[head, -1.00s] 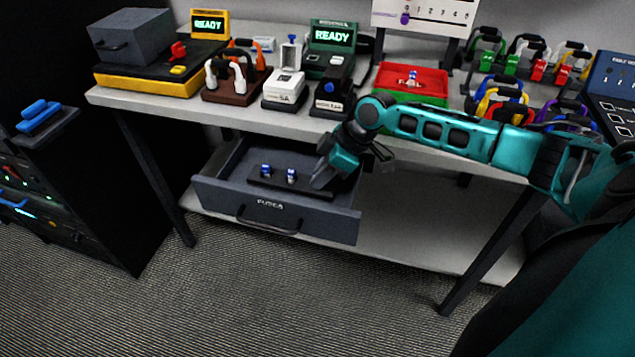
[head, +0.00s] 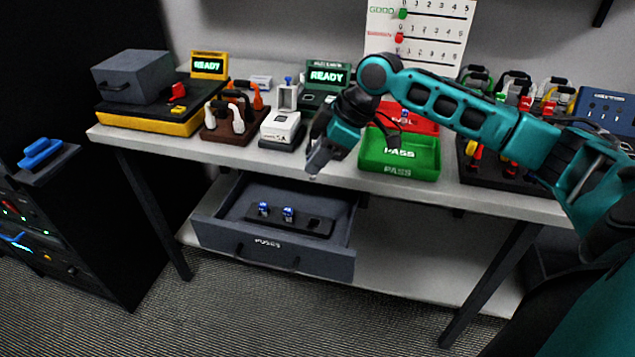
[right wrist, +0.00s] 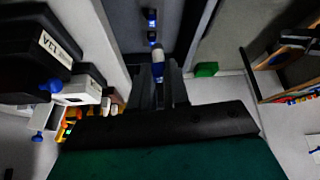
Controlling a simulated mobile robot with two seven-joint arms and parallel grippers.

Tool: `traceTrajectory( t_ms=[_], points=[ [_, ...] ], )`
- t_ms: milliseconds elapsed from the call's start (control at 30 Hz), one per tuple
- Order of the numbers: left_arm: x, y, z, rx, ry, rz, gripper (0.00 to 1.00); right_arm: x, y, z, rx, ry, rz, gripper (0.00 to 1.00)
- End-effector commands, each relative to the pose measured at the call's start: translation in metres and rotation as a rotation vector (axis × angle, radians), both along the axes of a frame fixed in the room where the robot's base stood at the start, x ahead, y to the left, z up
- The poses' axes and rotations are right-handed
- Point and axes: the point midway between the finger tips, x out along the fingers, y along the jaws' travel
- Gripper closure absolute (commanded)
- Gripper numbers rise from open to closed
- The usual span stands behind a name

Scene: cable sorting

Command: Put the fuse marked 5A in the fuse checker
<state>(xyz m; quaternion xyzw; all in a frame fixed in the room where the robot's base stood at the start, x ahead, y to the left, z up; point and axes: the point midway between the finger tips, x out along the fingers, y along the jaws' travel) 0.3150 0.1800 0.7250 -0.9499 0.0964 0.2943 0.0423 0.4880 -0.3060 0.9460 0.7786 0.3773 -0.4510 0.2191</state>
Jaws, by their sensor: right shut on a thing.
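My right gripper (head: 314,172) is shut on a small fuse, seen as a blue and white piece (right wrist: 157,62) between the fingers in the right wrist view; its marking is not legible. The gripper hangs in front of the table's front edge, above the open drawer. Two blue and white fuses, the left one (head: 263,209) and the right one (head: 288,213), stand in a dark rack in the drawer. A white device (head: 281,126) with a raised part stands on the table, left of the gripper; I cannot tell if it is the fuse checker. My left gripper is not in view.
The open drawer (head: 275,257) is labelled FUSES. A green display unit (head: 328,76) reads READY, behind my arm. A green PASS tray (head: 400,172) and red tray (head: 420,126) lie to the right. A brown plug stand (head: 228,132) is at left.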

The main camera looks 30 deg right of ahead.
Motion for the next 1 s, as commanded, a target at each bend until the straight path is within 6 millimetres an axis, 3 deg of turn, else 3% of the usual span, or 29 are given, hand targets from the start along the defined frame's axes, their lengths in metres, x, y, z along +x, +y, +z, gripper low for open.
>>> traceTrajectory(
  t_ms=[100, 300, 1000],
  points=[
    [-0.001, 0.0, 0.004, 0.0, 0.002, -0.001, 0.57, 0.001, 0.0, 0.028, 0.0, -0.003, 0.0, 1.0],
    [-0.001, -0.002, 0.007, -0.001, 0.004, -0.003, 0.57, 0.0, 0.0, 0.049, 0.001, -0.001, 0.0, 1.0],
    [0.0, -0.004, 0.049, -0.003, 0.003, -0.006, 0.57, 0.0, 0.0, 0.08, 0.001, 0.002, 0.0, 1.0]
  ],
)
